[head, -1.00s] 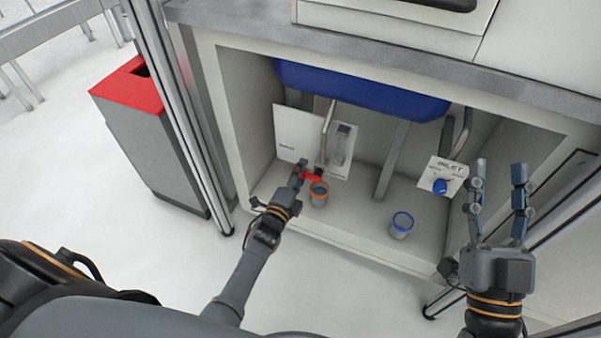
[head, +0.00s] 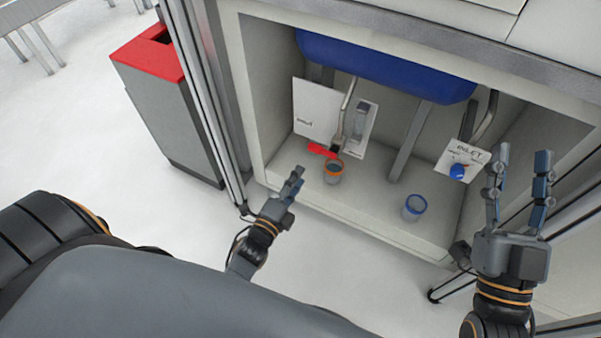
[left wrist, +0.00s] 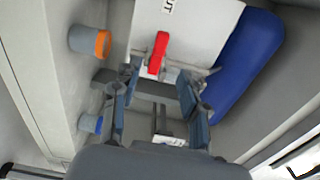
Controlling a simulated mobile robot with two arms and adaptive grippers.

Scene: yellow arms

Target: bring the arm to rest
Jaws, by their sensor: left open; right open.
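My left gripper (head: 292,181) is open and empty in front of the open cabinet, short of the red handle (head: 322,151) and the orange-rimmed cup (head: 333,171). In the left wrist view its two fingers (left wrist: 155,95) are apart, with the red handle (left wrist: 158,53) beyond them. My right gripper (head: 517,170) is open and empty, fingers pointing up, at the cabinet's right side near the inlet panel with its blue knob (head: 458,171).
A blue-rimmed cup (head: 414,207) stands on the cabinet floor (head: 372,205). A blue tank (head: 385,65) hangs above. A metal post (head: 208,100) and a red-topped bin (head: 165,110) stand at left. The white floor before the cabinet is clear.

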